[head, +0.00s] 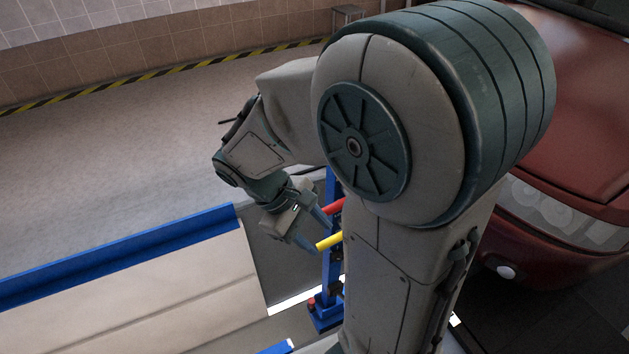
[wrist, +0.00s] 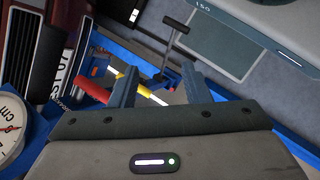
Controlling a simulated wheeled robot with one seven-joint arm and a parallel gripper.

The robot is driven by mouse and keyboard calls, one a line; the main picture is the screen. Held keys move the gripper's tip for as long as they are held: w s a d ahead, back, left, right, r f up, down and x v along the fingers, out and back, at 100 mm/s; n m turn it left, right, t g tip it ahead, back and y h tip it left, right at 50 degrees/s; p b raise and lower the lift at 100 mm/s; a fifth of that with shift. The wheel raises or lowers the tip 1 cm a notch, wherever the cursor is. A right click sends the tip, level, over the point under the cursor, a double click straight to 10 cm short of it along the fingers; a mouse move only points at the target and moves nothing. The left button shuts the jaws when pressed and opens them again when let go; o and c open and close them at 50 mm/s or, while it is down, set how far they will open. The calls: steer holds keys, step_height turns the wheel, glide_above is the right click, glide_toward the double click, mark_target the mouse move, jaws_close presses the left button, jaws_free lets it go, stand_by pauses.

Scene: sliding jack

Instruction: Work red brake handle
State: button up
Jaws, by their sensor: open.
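The red brake handle (head: 334,206) sticks out from a blue jack post (head: 326,305) in the head view, partly hidden behind my arm. A yellow handle (head: 329,241) is just below it. My gripper (head: 315,232) is open, with its fingertips close to both handles. The yellow handle (wrist: 118,74) shows by the left finger. I cannot tell whether a finger touches either handle.
A red car (head: 570,130) stands at the right. A blue-edged platform (head: 130,250) lies at the lower left. A round gauge (wrist: 10,125) is at the left of the wrist view. The floor at upper left is clear.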

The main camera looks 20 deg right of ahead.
steer(key=w+f+n+h+b, duration=0.2)
steer(key=w+f+n+h, duration=0.3)
steer(key=f+n+h, duration=0.15)
steer(key=n+t+h+b, duration=0.2)
steer(key=n+t+h, duration=0.2)
steer(key=n+h, duration=0.15)
glide_toward(335, 207)
steer(key=d, duration=0.3)
steer(key=d+f, duration=0.1)
steer(key=d, duration=0.3)
steer(key=w+d, duration=0.1)
steer(key=d, duration=0.2)
steer(key=shift+d+f, duration=0.2)
steer(key=shift+w, duration=0.1)
jaws_close()
